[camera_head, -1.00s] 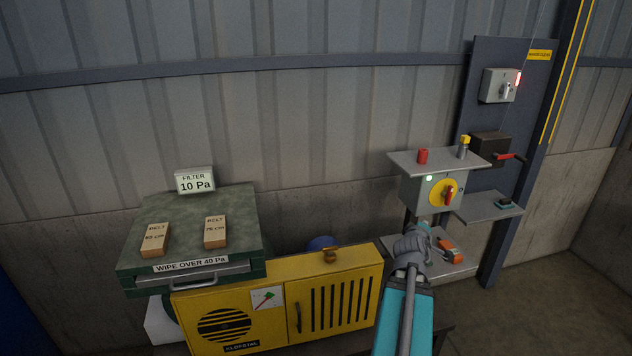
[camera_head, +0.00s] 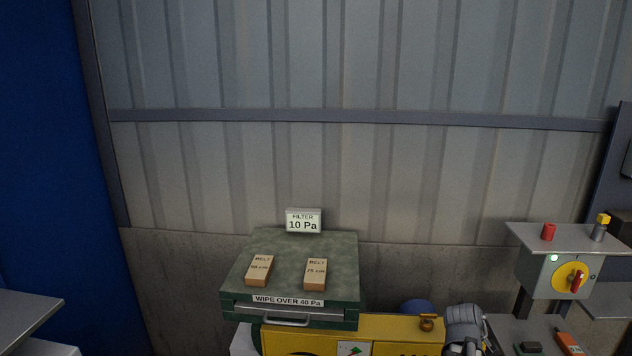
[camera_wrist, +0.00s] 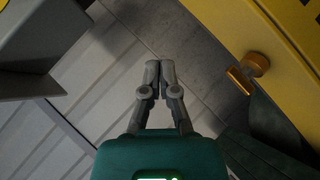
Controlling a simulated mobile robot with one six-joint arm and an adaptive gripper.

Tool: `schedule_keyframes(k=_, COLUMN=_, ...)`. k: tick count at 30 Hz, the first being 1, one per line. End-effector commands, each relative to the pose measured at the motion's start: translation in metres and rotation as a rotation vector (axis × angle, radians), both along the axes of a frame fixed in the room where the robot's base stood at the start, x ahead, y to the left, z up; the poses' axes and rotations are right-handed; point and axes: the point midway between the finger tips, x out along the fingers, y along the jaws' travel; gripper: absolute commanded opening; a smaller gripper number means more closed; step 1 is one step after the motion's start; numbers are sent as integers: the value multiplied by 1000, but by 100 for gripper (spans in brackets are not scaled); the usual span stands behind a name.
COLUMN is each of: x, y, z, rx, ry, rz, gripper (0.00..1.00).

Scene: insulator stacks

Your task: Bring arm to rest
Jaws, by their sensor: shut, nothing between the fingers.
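My gripper (camera_wrist: 160,72) shows in the wrist view with its two grey fingers together and nothing between them. It points over bare floor and wall, clear of the yellow cabinet (camera_wrist: 225,22). In the head view a grey joint of my arm (camera_head: 464,325) shows at the bottom, right of the yellow cabinet (camera_head: 385,328); the rest of the arm is cut off there. I cannot make out the gripper in the head view.
A control box (camera_head: 550,280) with a red-yellow switch is at the right. A brass knob (camera_wrist: 255,64) sticks out from the cabinet near my gripper.

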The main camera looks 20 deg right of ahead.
Motion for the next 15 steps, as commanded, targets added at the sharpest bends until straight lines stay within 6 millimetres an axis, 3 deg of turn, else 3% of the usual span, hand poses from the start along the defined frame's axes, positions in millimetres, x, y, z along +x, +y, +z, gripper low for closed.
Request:
schedule_keyframes(k=6, x=34, y=63, z=-20, rx=158, ry=8, rz=13, gripper=0)
schedule_keyframes(k=15, x=64, y=155, z=-46, rx=369, ry=57, rz=22, gripper=0)
